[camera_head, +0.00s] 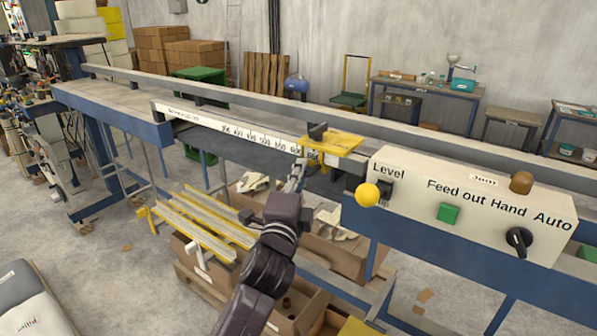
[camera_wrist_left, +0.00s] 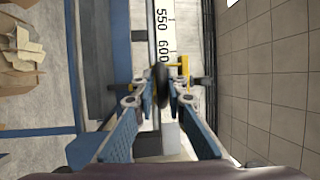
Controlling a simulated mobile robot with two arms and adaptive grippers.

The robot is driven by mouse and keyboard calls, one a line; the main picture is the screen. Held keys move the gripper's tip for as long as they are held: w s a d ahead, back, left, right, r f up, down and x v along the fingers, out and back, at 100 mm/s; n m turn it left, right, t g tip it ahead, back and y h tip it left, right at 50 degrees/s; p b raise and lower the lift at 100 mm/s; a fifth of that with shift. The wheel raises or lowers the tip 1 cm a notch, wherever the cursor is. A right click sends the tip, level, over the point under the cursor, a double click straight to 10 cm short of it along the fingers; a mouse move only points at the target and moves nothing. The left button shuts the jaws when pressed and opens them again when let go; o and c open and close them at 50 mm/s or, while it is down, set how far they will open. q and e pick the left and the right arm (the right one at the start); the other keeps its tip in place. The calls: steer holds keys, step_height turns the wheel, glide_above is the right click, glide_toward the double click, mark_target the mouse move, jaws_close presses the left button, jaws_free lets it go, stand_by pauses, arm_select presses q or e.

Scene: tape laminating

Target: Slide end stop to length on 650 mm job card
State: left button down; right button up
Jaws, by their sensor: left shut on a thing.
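The yellow end stop (camera_head: 335,143) sits on the rail of the bench, near the high end of the white length scale (camera_head: 225,127). It also shows in the left wrist view (camera_wrist_left: 184,68), just past the printed 600. My left gripper (camera_head: 297,178) reaches up to the front of the stop from below. In the left wrist view its fingers (camera_wrist_left: 158,98) are closed on a dark round knob (camera_wrist_left: 162,80) at the stop. The exact scale reading at the stop is partly hidden. My right gripper is not in view. No job card is readable.
A control panel (camera_head: 470,205) with a yellow ball knob (camera_head: 367,195), green button (camera_head: 448,212) and black switch (camera_head: 519,240) stands right of the stop. Yellow-edged strips (camera_head: 205,220) and open cardboard boxes lie below the bench. The rail left of the stop is clear.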

arm_select(q)
steer(key=shift+s+d+r, duration=0.1)
steer(key=shift+d+r, duration=0.05)
steer(key=shift+r, duration=0.1)
steer(key=c, duration=2)
jaws_free()
steer(key=shift+d, duration=0.1)
steer(key=shift+s+f, duration=0.25)
steer(key=shift+s, duration=0.15)
steer(key=v, duration=1.1)
steer(key=shift+s, duration=0.2)
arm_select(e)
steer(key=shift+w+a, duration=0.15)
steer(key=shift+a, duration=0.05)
